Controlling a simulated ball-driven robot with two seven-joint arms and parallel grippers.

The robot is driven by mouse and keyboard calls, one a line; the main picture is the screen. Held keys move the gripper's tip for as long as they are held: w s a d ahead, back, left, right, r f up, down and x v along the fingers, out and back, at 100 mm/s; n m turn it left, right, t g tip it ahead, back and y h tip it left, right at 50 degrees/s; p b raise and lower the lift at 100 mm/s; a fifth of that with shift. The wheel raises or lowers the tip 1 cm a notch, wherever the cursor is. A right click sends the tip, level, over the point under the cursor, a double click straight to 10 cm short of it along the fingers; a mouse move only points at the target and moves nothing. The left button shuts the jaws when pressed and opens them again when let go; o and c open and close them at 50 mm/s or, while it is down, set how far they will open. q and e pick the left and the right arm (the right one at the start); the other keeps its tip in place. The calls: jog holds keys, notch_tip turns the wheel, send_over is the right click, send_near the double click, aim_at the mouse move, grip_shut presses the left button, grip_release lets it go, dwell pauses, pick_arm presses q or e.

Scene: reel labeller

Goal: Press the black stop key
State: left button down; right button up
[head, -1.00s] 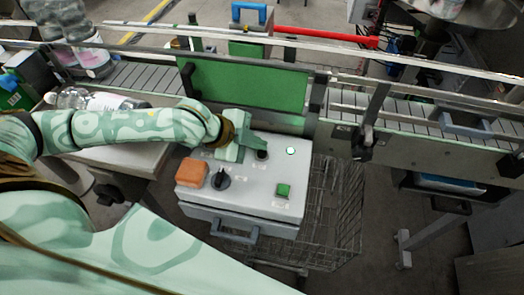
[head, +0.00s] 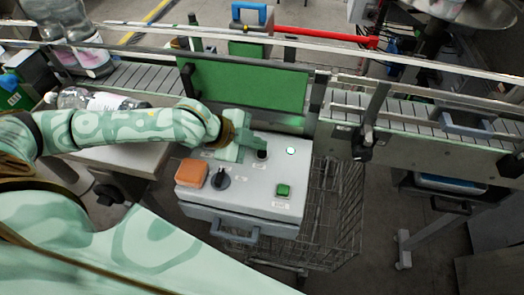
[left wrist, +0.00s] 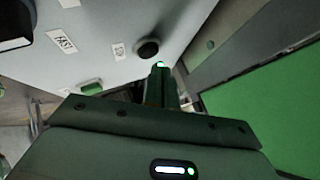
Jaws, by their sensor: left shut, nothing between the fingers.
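The grey control box (head: 240,205) stands below the conveyor in the head view. The black stop key (head: 262,155) is a small round button on its top, near the back. It also shows in the left wrist view (left wrist: 147,48), clear of the fingers. My left gripper (head: 260,143) is shut and empty, its tip close behind the key in the head view. In the left wrist view the shut fingers (left wrist: 160,85) end just short of the key. Whether they touch it cannot be told from the head view. My right gripper is not in view.
The box also carries an orange block (head: 192,173), a black knob (head: 220,178), a green key (head: 283,190) and a lit lamp (head: 291,151). A green panel (head: 245,85) stands behind it. A wire basket (head: 335,205) is at its right. A bottle (head: 100,100) lies at left.

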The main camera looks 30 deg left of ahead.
pick_arm(q)
jog(key=shift+f, duration=0.15)
jog(key=shift+f, duration=0.25)
jog(key=shift+f, duration=0.45)
dwell(0.8)
jog(key=shift+r+p, duration=0.9)
jog(key=shift+p, duration=0.5)
notch_tip(320, 180, up, 5)
jog(key=p, duration=0.6)
